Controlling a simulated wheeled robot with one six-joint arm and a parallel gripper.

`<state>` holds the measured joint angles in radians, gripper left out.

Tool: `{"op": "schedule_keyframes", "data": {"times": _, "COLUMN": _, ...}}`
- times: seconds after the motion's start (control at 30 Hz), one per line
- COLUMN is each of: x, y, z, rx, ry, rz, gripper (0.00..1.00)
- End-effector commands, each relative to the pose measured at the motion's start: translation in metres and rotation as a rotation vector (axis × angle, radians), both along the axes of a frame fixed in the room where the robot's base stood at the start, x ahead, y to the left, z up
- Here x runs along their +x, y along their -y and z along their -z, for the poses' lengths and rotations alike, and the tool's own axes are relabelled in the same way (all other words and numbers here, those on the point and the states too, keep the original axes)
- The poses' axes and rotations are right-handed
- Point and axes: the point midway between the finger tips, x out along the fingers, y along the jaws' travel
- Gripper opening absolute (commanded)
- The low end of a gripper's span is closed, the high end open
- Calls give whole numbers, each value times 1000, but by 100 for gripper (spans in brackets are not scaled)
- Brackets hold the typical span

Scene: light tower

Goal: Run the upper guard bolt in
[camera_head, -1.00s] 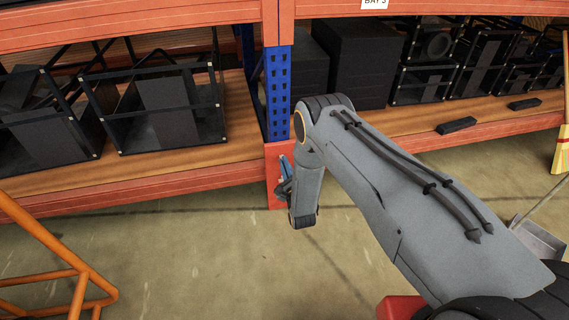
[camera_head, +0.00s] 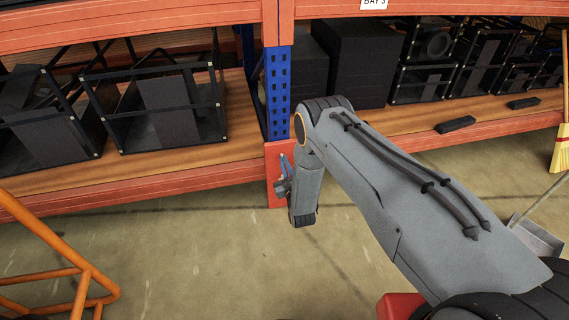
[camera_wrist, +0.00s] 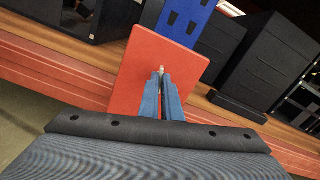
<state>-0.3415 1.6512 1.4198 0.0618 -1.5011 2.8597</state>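The red guard plate (camera_wrist: 156,60) sits at the foot of the blue rack upright (camera_wrist: 187,20) and also shows in the head view (camera_head: 274,190), partly behind my wrist. My gripper (camera_wrist: 162,80) has two blue fingers close together, pointing at the middle of the plate. A small pale metal piece, apparently the upper guard bolt (camera_wrist: 161,69), shows between the fingertips against the plate. The fingers look shut on it. How deep the bolt sits is hidden. In the head view my gripper (camera_head: 283,168) is small and partly hidden beside the plate.
Orange beams (camera_head: 180,180) and wooden shelves run to both sides of the upright. Black framed crates (camera_head: 165,110) stand on the left shelf and dark boxes (camera_head: 360,65) on the right. An orange rail frame (camera_head: 75,270) stands front left. The floor between is clear.

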Motion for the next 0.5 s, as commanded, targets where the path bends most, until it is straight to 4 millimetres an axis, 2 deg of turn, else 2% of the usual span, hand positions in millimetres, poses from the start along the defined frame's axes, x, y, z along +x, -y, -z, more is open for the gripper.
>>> {"op": "schedule_keyframes", "data": {"times": 0.2, "x": -4, "y": 1, "z": 4, "rx": -3, "ry": -8, "rz": -1, "gripper": 0}}
{"op": "schedule_keyframes", "data": {"times": 0.23, "x": -4, "y": 1, "z": 4, "rx": -3, "ry": -8, "rz": -1, "gripper": 9}}
{"op": "schedule_keyframes", "data": {"times": 0.3, "x": -3, "y": 1, "z": 4, "rx": -4, "ry": -7, "rz": -1, "gripper": 21}}
{"op": "schedule_keyframes", "data": {"times": 0.5, "x": -2, "y": 0, "z": 2, "rx": -3, "ry": -3, "rz": 0, "gripper": 23}}
